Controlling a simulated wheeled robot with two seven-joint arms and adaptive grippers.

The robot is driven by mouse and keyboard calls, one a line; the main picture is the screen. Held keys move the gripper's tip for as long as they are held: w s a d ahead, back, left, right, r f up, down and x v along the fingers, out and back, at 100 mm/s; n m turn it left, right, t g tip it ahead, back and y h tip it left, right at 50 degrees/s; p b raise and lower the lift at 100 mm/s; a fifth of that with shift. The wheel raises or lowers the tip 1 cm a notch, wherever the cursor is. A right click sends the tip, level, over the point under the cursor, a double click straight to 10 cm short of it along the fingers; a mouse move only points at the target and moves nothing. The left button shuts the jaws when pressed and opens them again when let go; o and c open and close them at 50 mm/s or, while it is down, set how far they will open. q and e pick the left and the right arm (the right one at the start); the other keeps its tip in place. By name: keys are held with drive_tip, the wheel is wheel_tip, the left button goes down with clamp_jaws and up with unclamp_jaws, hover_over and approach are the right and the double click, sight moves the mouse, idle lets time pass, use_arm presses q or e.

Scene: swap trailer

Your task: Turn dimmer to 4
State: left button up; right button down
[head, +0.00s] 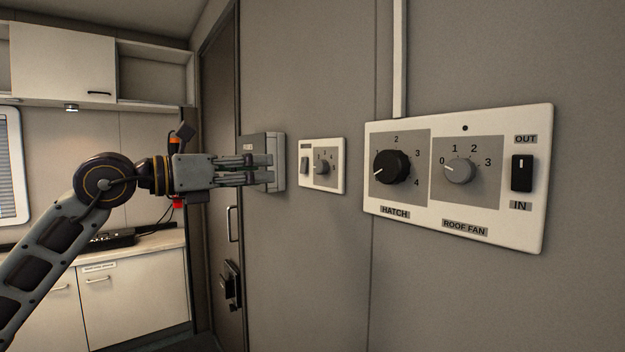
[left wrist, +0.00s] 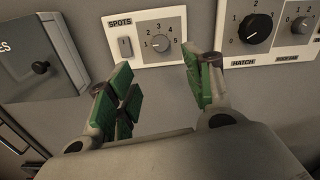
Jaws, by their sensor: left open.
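The dimmer is a small grey knob (head: 322,167) on a white panel marked SPOTS, numbered 1 to 5. In the left wrist view the knob (left wrist: 161,46) shows beyond the gap between my fingers. Its pale pointer seems to face left, near the low numbers; the exact setting is too small to tell. My left gripper (head: 270,172) is open and empty, its fingers pointing right towards the panel in the head view. The left wrist view shows its green-padded fingers (left wrist: 160,84) apart, not touching the knob. My right gripper is not in view.
A rocker switch (head: 305,165) sits left of the dimmer knob. A grey box (head: 278,163) is on the wall behind my fingertips. A larger panel (head: 535,225) with HATCH and ROOF FAN knobs is at right. The wall below the panels is clear.

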sight(317, 167)
use_arm(q)
drive_tip(key=shift+s, duration=0.15)
drive_tip(key=shift+d+r, duration=0.1)
drive_tip(key=shift+d, duration=0.05)
drive_tip(key=shift+x, duration=6.8)
drive_tip(key=c, duration=1)
